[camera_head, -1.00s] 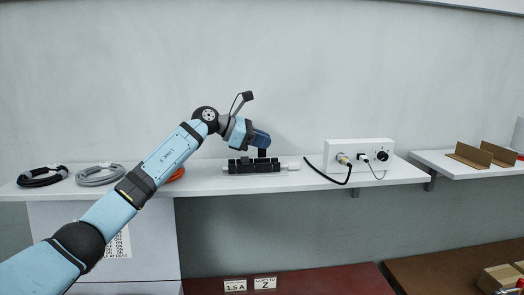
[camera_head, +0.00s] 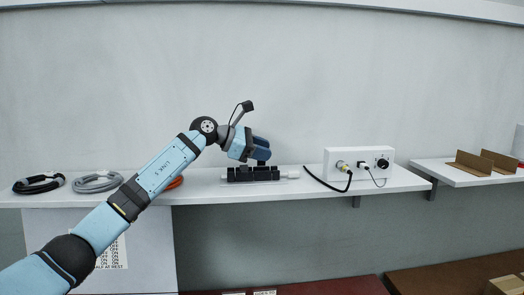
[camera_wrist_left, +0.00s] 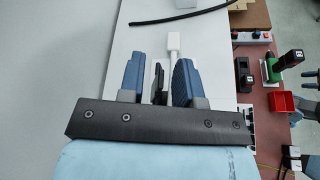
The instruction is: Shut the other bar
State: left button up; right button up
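A black fixture (camera_head: 253,174) with bar-like parts sits on the white shelf, with white ends showing at its right. My left gripper (camera_head: 262,148) is right above it, its two blue fingers apart. In the left wrist view the gripper (camera_wrist_left: 158,80) shows a narrow black part (camera_wrist_left: 157,82) between the fingers, with visible gaps. A white rod with a block-shaped end (camera_wrist_left: 173,42) runs beside the right finger. Which bar stands up or lies shut is hard to tell, as the gripper and its palm hide much.
A white box (camera_head: 335,160) with plugged cables and a knob stands right of the fixture. Coiled black (camera_head: 39,184) and grey (camera_head: 96,182) cables lie at the left. Brown angled pieces (camera_head: 480,163) stand on a shelf at the right. The wall is close behind.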

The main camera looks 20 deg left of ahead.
pick_arm(q)
jog(key=b+v, duration=0.1)
jog(key=v, duration=1.2)
jog(key=shift+s+a+b, duration=0.15)
jog(key=shift+a+b, duration=0.2)
jog(key=shift+b, duration=0.05)
jog(key=shift+o, duration=0.2)
jog(key=shift+r, duration=0.15)
